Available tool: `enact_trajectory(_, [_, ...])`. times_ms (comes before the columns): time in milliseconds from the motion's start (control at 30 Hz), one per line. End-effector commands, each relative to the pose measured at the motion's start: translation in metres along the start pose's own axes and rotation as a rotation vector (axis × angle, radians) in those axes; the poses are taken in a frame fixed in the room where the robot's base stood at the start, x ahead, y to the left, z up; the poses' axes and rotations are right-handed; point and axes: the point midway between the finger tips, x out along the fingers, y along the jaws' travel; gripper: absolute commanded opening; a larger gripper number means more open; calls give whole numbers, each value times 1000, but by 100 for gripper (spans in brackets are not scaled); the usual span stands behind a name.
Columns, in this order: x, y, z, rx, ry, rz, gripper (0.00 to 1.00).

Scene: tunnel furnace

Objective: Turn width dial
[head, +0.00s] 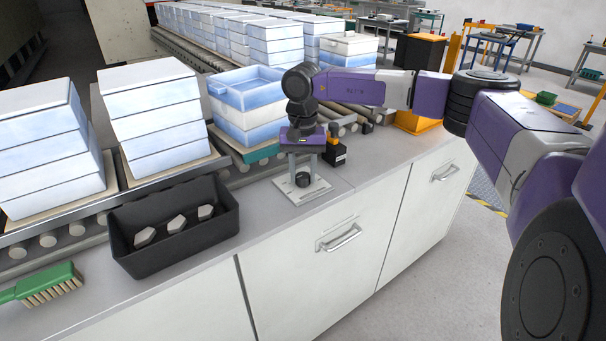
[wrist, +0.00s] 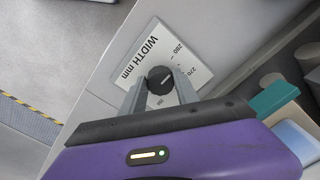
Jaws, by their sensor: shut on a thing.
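The width dial is a small black round knob (head: 302,180) on a pale plate (head: 312,192) on the counter. In the wrist view the knob (wrist: 160,79) shows a light pointer line, and its plate (wrist: 141,56) reads "WIDTH mm" with marks such as 280 and 270. My gripper (head: 301,175) points straight down over the plate. Its two grey fingers stand on either side of the knob and are shut on it. In the wrist view my gripper (wrist: 160,88) has a finger on each side of the knob. The exact contact faces are partly hidden.
A small black box with an orange top (head: 334,150) stands close behind the gripper. A black bin (head: 170,262) with light pieces and a green brush (head: 45,285) lie to the left. Stacked white-blue trays (head: 245,100) stand on the roller conveyor behind.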

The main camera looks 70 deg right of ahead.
Motion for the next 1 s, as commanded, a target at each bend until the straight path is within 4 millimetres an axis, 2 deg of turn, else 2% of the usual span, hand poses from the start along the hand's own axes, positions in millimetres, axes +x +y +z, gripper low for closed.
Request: enact_trajectory(1000, [-1, -2, -2, 959, 4, -2, 0])
